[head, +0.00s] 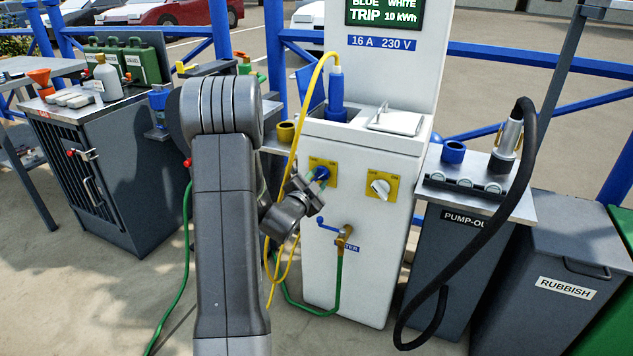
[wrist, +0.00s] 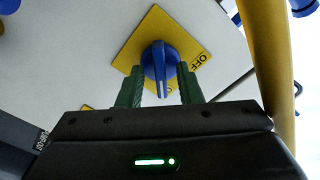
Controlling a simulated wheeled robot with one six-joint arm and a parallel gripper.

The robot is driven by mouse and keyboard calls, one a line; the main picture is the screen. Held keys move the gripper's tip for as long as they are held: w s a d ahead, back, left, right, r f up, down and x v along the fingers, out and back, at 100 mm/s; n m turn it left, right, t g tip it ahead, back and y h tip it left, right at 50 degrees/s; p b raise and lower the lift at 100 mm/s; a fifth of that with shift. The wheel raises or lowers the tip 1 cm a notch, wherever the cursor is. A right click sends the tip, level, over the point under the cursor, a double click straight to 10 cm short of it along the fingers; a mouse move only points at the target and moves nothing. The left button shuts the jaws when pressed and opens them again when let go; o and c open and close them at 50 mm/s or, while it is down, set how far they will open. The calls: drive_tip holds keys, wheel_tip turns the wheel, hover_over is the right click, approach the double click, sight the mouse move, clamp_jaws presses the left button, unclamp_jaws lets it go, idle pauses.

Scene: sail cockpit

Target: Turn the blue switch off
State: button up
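The blue switch (head: 322,173) is a round knob on a yellow plate (head: 331,166) on the white power pedestal. In the wrist view the blue switch (wrist: 160,62) has a raised grip with a pale line, running nearly up and down the picture. The word OFF shows on the right part of the yellow plate (wrist: 133,45). My gripper (head: 315,188) is at the switch, partly covering it in the head view. In the wrist view my gripper (wrist: 162,88) is open, one green finger on each side of the knob. I cannot tell whether either finger touches it.
A white switch (head: 380,188) on another yellow plate sits right of the blue one. A yellow cable (head: 297,130) hangs from a blue plug close to my gripper. Below is a water tap (head: 345,236) with a green hose. A pump-out cabinet (head: 462,250) stands at right.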

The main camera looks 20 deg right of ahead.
clamp_jaws()
drive_tip(key=shift+n, duration=0.4)
drive_tip(key=n, duration=0.3)
drive_tip(key=shift+n, duration=0.4)
drive_tip(key=n, duration=0.4)
drive_tip(key=shift+w+r+n, duration=0.1)
drive_tip(key=shift+n, duration=0.2)
drive_tip(key=n+p, duration=0.1)
drive_tip(key=n, duration=0.3)
drive_tip(key=n+p, duration=0.1)
drive_tip(key=n, duration=0.3)
drive_tip(key=shift+a+n+p, duration=0.1)
drive_tip(key=shift+n+p, duration=0.2)
drive_tip(key=shift+p, duration=0.1)
